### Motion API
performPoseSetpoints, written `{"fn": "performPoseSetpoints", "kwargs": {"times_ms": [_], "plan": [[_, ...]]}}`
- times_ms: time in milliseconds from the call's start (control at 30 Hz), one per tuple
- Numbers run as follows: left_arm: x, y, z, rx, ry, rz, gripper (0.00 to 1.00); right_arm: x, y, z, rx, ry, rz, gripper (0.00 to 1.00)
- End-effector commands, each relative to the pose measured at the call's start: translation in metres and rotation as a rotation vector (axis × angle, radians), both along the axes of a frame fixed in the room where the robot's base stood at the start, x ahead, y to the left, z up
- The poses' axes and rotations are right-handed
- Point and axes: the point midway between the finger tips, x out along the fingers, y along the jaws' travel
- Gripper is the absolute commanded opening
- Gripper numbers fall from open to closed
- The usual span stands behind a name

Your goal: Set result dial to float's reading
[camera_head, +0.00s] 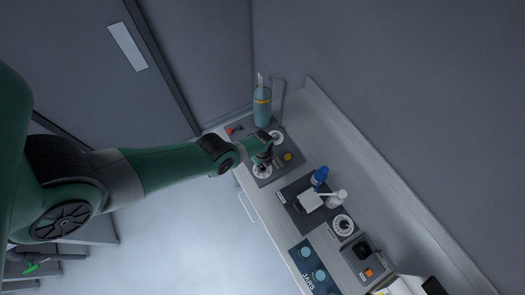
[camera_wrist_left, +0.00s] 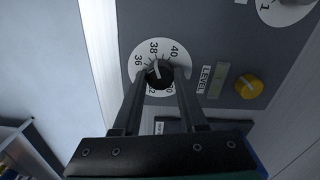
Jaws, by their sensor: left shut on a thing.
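A white dial (camera_wrist_left: 140,65) with a black knob (camera_wrist_left: 159,73) fills the middle of the left wrist view. The numbers 36, 38 and 40 are readable on it, and the knob's white line points near 38. My left gripper (camera_wrist_left: 162,82) is shut on this knob; the dial's lower part is partly hidden by the fingers. In the head view, the dial (camera_head: 262,172) is at the panel's front, with my left gripper (camera_head: 264,160) over it. A clear blue-green cylinder (camera_head: 262,112) with a yellow band stands behind, a thin stem rising from its top; its reading is too small to tell.
A yellow knob (camera_wrist_left: 249,88) sits beside a small display (camera_wrist_left: 218,82) marked LEVEL. A second white dial (camera_head: 277,138) is farther back.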

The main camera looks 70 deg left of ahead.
Motion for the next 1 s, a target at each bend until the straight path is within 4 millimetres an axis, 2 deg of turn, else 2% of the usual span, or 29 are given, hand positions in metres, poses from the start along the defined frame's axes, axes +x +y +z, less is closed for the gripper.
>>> {"fn": "performPoseSetpoints", "kwargs": {"times_ms": [567,600,700,767,1000], "plan": [[-0.0005,0.0004,-0.0014,0.002,-0.002,-0.042,0.00,0.0000,0.0000,-0.0008,0.000,0.000,0.000,0.69],[-0.0005,0.0004,-0.0014,0.002,-0.002,-0.042,0.43,0.0000,0.0000,-0.0008,0.000,0.000,0.000,0.69],[-0.0004,0.0003,-0.0013,0.001,-0.001,-0.042,0.61,0.0000,0.0000,-0.0007,0.000,0.000,0.000,0.69],[-0.0003,0.0002,-0.0011,0.001,-0.001,-0.041,0.72,0.0000,0.0000,-0.0007,0.000,0.000,0.000,0.69],[-0.0001,0.0002,-0.0004,0.000,-0.001,-0.041,0.72,0.0000,0.0000,-0.0001,0.000,0.000,0.000,0.69]]}}
